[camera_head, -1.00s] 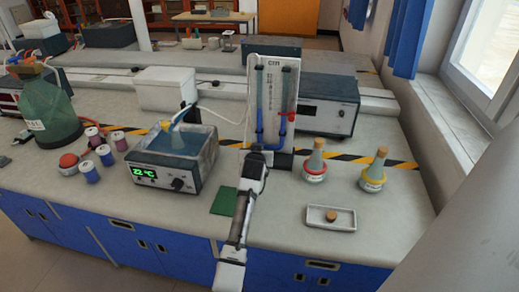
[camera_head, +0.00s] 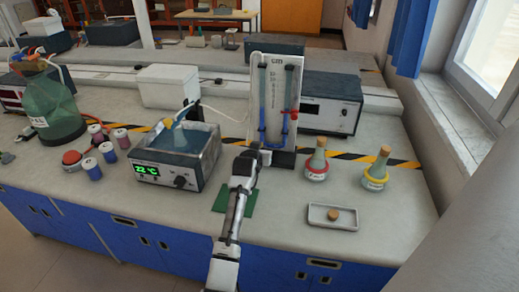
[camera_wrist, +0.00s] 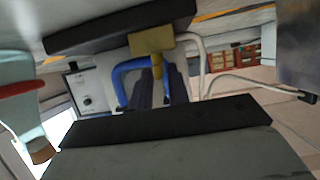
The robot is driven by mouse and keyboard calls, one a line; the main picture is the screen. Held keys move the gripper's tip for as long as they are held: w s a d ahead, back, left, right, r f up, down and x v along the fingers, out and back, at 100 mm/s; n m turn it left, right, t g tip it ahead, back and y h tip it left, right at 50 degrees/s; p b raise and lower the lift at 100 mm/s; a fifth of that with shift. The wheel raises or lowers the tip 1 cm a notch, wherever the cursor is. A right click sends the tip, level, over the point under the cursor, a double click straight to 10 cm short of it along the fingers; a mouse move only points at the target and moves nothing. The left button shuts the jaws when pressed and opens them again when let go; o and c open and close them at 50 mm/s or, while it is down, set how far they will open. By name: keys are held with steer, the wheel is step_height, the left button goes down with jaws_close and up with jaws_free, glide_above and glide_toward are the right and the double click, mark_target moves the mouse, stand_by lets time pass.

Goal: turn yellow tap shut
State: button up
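A U-tube board (camera_head: 274,92) with two tubes, blue fittings and a "cm" scale stands upright on the bench. A red tap (camera_head: 291,114) is on its right tube. In the wrist view a yellow tap (camera_wrist: 152,41) shows between the dark finger pads, with blue tubing (camera_wrist: 122,82) behind it. In the head view my gripper hides the yellow tap. My gripper (camera_head: 252,152) is in front of the board's lower left. In the wrist view its fingers (camera_wrist: 145,78) are apart, one above and one below the tap. Whether a finger touches the tap is unclear.
A water bath (camera_head: 178,155) reading 22 °C stands left of my arm. A red-ringed flask (camera_head: 317,162) and a yellow-ringed flask (camera_head: 376,170) stand to the right. A small tray (camera_head: 333,217) is nearer. A green mat (camera_head: 248,203) lies beneath my arm.

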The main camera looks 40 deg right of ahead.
steer(key=shift+r, duration=0.1)
steer(key=b+v, duration=0.3)
steer(key=v, duration=1)
steer(key=shift+s+a, duration=0.25)
steer(key=shift+a, duration=0.1)
